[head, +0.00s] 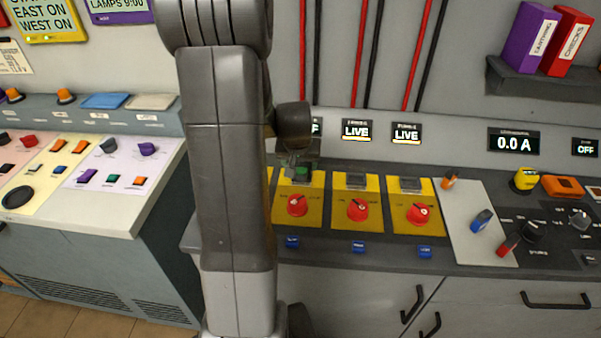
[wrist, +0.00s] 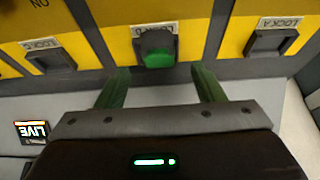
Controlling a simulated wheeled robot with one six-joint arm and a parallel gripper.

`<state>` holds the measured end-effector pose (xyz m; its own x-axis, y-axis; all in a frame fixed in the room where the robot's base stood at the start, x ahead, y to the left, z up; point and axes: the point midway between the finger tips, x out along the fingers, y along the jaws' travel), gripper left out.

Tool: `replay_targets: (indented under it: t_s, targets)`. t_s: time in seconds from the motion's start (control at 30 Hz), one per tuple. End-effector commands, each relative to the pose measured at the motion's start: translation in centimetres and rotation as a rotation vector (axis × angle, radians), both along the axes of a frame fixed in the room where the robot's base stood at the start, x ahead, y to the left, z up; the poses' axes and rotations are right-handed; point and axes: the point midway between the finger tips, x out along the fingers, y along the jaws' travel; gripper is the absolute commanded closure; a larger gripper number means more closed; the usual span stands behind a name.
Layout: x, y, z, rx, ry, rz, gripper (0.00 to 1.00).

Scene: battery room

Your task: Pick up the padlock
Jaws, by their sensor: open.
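A small block with a green face and dark top, which looks like the padlock (wrist: 158,50), sits at the middle lock slot of a yellow panel in the wrist view. In the head view its green (head: 302,173) shows at the top of the left yellow panel, partly hidden by my gripper. My gripper (wrist: 160,72) is open, its two fingers pointing at the panel. The green block lies between the finger lines, just beyond the tips, with a gap on each side. In the head view my gripper (head: 290,161) is small and mostly hidden behind my arm.
Yellow panels with red rotary switches (head: 357,209) line the console, with LIVE displays (head: 357,131) above. Dark empty-looking lock slots (wrist: 268,42) flank the block. A grey board (head: 478,222) with handles is at right. A yellow-black item (head: 525,180) stands farther right.

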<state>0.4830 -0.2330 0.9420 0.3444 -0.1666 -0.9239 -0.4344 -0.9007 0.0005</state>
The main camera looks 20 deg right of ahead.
Motion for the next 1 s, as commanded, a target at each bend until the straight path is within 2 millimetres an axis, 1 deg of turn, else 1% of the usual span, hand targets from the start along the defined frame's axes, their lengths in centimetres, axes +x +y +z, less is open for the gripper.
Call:
replay_targets:
  t_s: [0.1,0.23,0.37,0.57,0.6,0.67,0.7,0.83,0.9,1.0]
  targets:
    - [0.2,-0.2,-1.5,0.002,0.004,0.000,0.38]
    - [0.7,-0.4,-2.7,0.002,0.001,-0.001,0.38]
    - [0.9,-0.5,-3.2,0.002,0.000,-0.001,0.38]
    - [1.0,-0.5,-3.3,0.001,-0.001,-0.001,0.38]
    - [1.0,-0.5,-3.3,0.001,-0.001,-0.001,0.40]
    - [1.0,-0.5,-3.3,0.001,-0.001,-0.001,0.52]
    - [1.0,-0.5,-3.3,0.001,-0.001,-0.001,0.60]
    - [1.0,-0.5,-3.3,0.001,-0.001,-0.001,0.85]
    - [1.0,-0.5,-3.2,0.001,-0.001,-0.001,0.93]
    - [1.0,-0.5,-3.2,0.001,-0.001,-0.001,0.93]
